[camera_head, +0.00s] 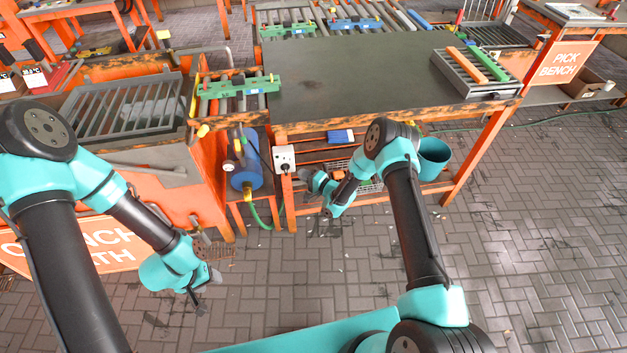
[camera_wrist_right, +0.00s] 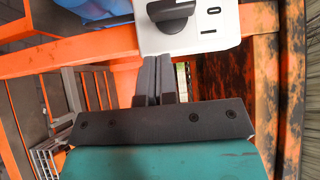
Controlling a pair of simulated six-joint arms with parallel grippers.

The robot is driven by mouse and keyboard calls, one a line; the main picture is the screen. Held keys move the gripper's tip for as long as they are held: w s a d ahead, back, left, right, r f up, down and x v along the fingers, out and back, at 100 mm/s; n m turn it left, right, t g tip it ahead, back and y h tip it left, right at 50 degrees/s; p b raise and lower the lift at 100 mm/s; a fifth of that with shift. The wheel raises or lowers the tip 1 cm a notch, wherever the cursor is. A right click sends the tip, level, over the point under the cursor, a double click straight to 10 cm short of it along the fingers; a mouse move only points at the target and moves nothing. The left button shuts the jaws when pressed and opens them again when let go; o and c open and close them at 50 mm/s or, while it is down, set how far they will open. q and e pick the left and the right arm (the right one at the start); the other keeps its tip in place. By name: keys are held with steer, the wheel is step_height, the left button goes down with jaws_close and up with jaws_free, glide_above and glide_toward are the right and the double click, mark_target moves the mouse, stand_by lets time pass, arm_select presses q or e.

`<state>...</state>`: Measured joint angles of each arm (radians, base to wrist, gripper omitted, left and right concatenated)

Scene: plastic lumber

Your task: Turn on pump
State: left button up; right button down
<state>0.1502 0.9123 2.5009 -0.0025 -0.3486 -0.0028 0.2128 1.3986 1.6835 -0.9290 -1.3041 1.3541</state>
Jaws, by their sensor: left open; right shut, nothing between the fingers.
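A white switch box (camera_head: 284,159) with a dark knob is mounted on the orange bench frame, beside the blue pump tank (camera_head: 243,172). In the right wrist view the box (camera_wrist_right: 222,30) shows a black knob (camera_wrist_right: 172,12) with a round mark and a bar mark to its right. My right gripper (camera_head: 305,174) is in front of the bench near the box. In its wrist view its fingers (camera_wrist_right: 154,62) are together and empty, with their tips just below the knob; contact cannot be told. My left gripper (camera_head: 203,292) is open and empty, low over the paving at left.
The dark bench top (camera_head: 350,75) is above the box, with a tray of coloured bars (camera_head: 475,72) at its right end. A green hose (camera_head: 262,219) hangs below the tank. A teal bucket (camera_head: 433,158) is under the bench. The paved floor in front is clear.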

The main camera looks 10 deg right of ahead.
mark_target(286, 169)
steer(key=a, duration=0.3)
steer(key=shift+a, duration=0.3)
steer(key=shift+a+f, duration=0.1)
stand_by(0.5)
